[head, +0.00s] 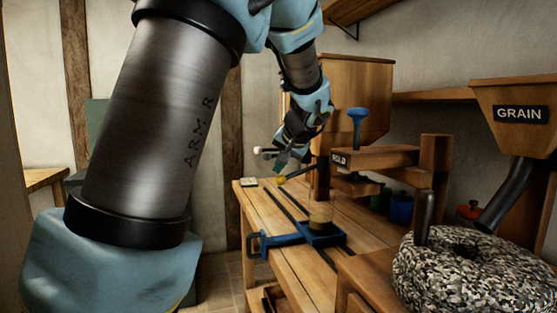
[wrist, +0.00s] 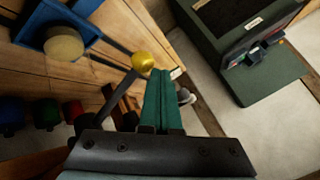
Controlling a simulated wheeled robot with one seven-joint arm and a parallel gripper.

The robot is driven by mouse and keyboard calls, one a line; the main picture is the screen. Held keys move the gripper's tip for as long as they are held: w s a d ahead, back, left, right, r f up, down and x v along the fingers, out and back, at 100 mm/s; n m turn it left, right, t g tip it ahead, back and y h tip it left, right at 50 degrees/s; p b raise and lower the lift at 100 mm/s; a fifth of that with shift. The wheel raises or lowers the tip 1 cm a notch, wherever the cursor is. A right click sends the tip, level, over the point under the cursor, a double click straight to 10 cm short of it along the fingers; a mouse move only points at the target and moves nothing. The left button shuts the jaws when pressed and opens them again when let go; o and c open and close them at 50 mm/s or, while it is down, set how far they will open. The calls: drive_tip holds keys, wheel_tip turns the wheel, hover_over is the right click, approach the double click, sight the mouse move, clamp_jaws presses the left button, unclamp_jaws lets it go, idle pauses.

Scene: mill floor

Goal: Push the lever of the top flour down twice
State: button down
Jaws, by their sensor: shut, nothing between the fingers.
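A dark lever with a yellow ball knob (head: 281,180) sticks out from the wooden machine; the knob (wrist: 143,60) also shows in the wrist view. A pale knob (head: 257,150) sits higher and to the left; a pale rounded piece (wrist: 185,96) shows partly behind my fingers in the wrist view. I see no readable flour label, so I cannot tell which lever is the top flour's. My gripper (head: 282,160) has its green fingers together and empty (wrist: 165,74). The fingertips appear close beside the yellow knob in the wrist view; contact cannot be told.
A blue carriage (head: 312,237) with a round tan piece (head: 320,220) sits on the bench rails. A wooden post frame labelled HOLD (head: 375,157) stands right of my gripper. A millstone (head: 465,270) and GRAIN hopper (head: 519,112) are at right. A dark green machine (wrist: 240,40) stands nearby.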

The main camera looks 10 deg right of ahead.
drive_tip(key=shift+r+p, duration=2.05)
drive_tip(key=shift+r, duration=0.95)
drive_tip(key=shift+r, duration=0.1)
wheel_tip(320, 180, up, 5)
drive_tip(key=p, duration=0.3)
drive_tip(key=s+a+f+n+g+h, duration=0.2)
drive_tip(key=s+a+f+n+g, duration=0.3)
drive_tip(key=s+a+f, duration=1.6)
drive_tip(key=shift+f+g, duration=0.9)
drive_tip(key=shift+g, duration=0.3)
